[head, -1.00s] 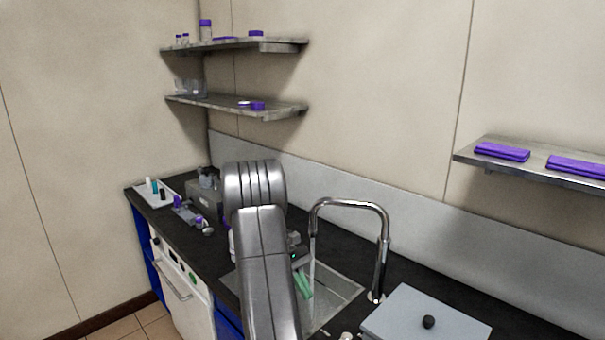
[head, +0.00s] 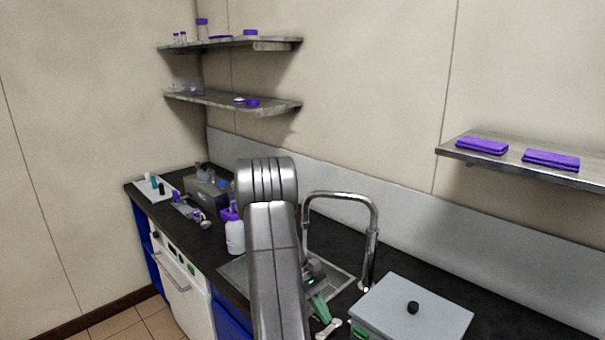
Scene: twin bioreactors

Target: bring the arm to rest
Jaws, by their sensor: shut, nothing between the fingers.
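My arm (head: 272,240) rises from the bottom of the head view, bent at a large grey joint in front of the sink. My gripper (head: 321,310) shows just right of the arm link, with green fingers pointing down over the sink area. The fingers are shut with nothing seen between them. Part of the gripper and wrist is hidden behind my arm link.
A tall curved faucet (head: 371,240) stands close right of my arm, behind the sink (head: 343,284). A grey lidded box (head: 425,305) is at right. A white bottle with a purple top (head: 235,236) stands just left of the arm. Shelves (head: 235,103) hang on the wall.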

